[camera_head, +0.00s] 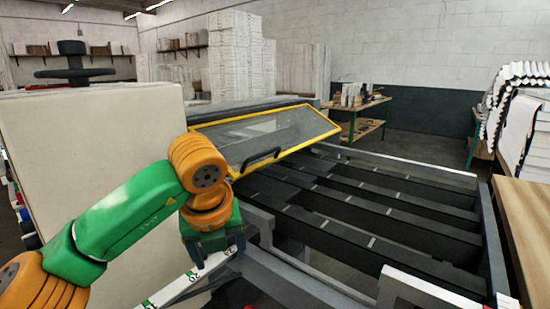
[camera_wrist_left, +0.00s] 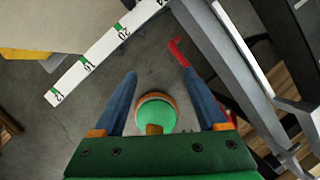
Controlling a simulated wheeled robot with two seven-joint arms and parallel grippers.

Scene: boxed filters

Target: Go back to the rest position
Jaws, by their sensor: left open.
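My left arm, green and orange, comes in from the left in the head view. Grey floor shows between and beyond the fingertips. My right gripper is in neither view.
A machine with dark slats (camera_head: 370,205) and a yellow-edged clear cover (camera_head: 265,135) lies right of the gripper. A white numbered ruler (camera_head: 190,285) runs close by the gripper. A large pale box (camera_head: 85,150) stands left. A wooden table (camera_head: 525,215) is at right.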

